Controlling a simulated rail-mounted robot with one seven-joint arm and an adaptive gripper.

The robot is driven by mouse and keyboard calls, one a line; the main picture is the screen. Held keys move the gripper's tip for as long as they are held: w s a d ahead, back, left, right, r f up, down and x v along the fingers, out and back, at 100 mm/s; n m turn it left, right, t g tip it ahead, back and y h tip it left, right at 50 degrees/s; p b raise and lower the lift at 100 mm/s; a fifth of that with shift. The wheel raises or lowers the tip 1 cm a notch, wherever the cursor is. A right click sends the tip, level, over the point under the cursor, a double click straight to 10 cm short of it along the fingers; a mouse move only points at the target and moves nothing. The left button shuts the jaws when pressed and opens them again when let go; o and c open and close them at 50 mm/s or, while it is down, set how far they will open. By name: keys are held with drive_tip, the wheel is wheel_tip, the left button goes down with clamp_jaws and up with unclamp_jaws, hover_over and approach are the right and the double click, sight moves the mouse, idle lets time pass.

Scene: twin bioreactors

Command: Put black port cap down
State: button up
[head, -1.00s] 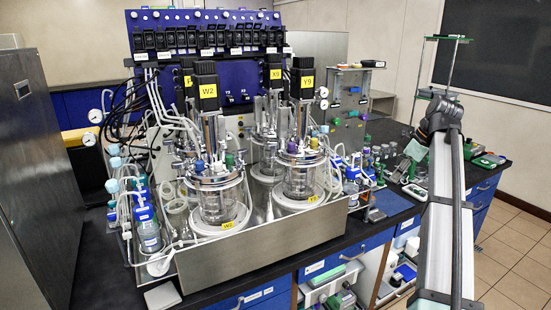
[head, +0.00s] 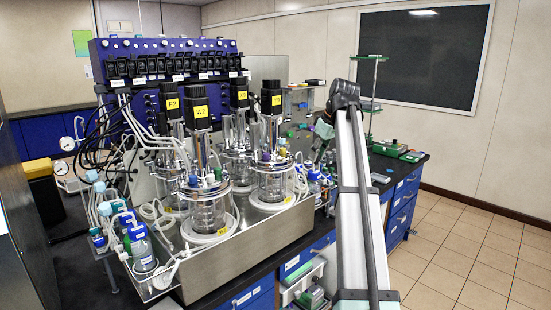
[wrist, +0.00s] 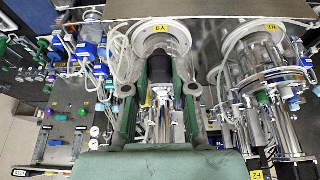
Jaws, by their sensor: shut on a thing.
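In the wrist view, my gripper (wrist: 158,74) has its green fingers on either side of a black cylindrical piece, which I take to be the black port cap (wrist: 160,66). It is shut on this piece, and the piece's far end is hard to make out against the reactor behind. In the head view, my gripper (head: 323,130) is right of the reactors, above the bench, partly behind my arm. The cap cannot be made out there.
Glass reactors W2 (head: 208,205) and Y9 (head: 272,180) stand in a steel tray (head: 245,245) with tubing and bottles. The black bench (head: 405,172) holds small green items at the right. A shelf stand (head: 375,95) rises behind my arm.

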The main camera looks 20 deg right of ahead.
drive_tip(key=w+a+p, duration=0.1)
drive_tip(key=w, duration=0.4)
drive_tip(key=w+a+p, duration=0.1)
drive_tip(key=w+a, duration=0.1)
drive_tip(key=w, duration=0.3)
drive_tip(key=w+a+p, duration=0.2)
drive_tip(key=w, duration=0.3)
drive_tip(key=shift+a+r, duration=0.1)
drive_tip(key=shift+a, duration=0.05)
drive_tip(key=p+x, duration=0.2)
drive_tip(key=x, duration=0.1)
drive_tip(key=shift+s+f, duration=0.15)
drive_tip(key=shift+f, duration=0.3)
drive_tip(key=shift+f, duration=0.35)
drive_tip(key=o, duration=0.8)
drive_tip(key=shift+o, duration=0.3)
drive_tip(key=shift+f, duration=0.15)
